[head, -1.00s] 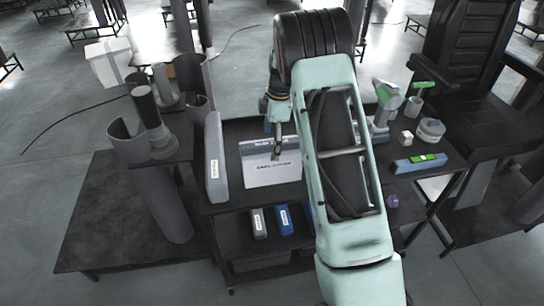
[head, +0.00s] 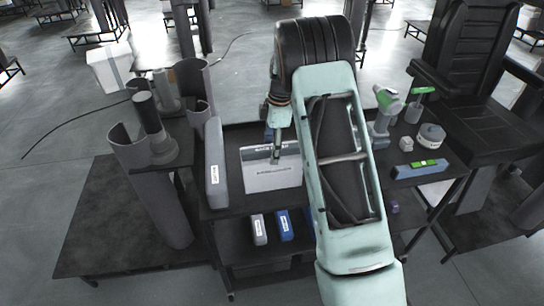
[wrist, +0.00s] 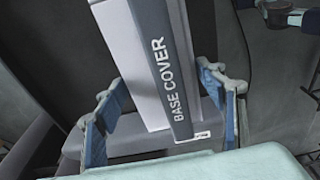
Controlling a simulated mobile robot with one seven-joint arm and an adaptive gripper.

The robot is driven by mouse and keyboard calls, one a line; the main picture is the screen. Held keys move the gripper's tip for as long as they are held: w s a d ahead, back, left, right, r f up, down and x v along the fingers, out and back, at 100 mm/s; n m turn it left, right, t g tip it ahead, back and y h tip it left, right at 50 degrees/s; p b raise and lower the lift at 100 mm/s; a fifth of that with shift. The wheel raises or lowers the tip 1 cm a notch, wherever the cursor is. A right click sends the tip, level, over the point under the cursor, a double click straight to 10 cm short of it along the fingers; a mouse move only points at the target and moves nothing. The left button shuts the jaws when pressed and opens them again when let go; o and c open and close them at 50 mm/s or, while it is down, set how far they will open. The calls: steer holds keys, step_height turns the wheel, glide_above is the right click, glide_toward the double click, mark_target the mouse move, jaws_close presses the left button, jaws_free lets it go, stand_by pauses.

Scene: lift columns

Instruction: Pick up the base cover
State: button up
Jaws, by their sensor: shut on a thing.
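The base cover (wrist: 172,75) is a light grey piece with a dark grey strip lettered "BASE COVER" in the wrist view. My gripper (wrist: 160,108) has one blue finger on each side of it and is shut on it. In the head view my gripper (head: 276,155) points down at the same grey piece (head: 258,180) over the dark upper shelf (head: 235,205). My arm hides the shelf to the right of it. I cannot tell whether the cover is clear of the shelf.
A tall grey box (head: 215,165) stands close left of the cover. Grey and blue boxes (head: 285,226) sit on the lower shelf. A green-and-grey tool (head: 384,115), a white round container (head: 431,136) and a blue-grey box with green (head: 420,168) stand right. Grey cylinders (head: 155,125) stand left.

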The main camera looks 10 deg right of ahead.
steer(key=shift+r, duration=0.2)
steer(key=shift+w+r, duration=0.1)
steer(key=shift+r, duration=0.1)
step_height(320, 180, up, 2)
steer(key=shift+r, duration=0.1)
steer(key=s+r+b, duration=0.3)
steer(key=s+r, duration=0.9)
steer(key=s, duration=0.2)
steer(key=shift+s, duration=0.1)
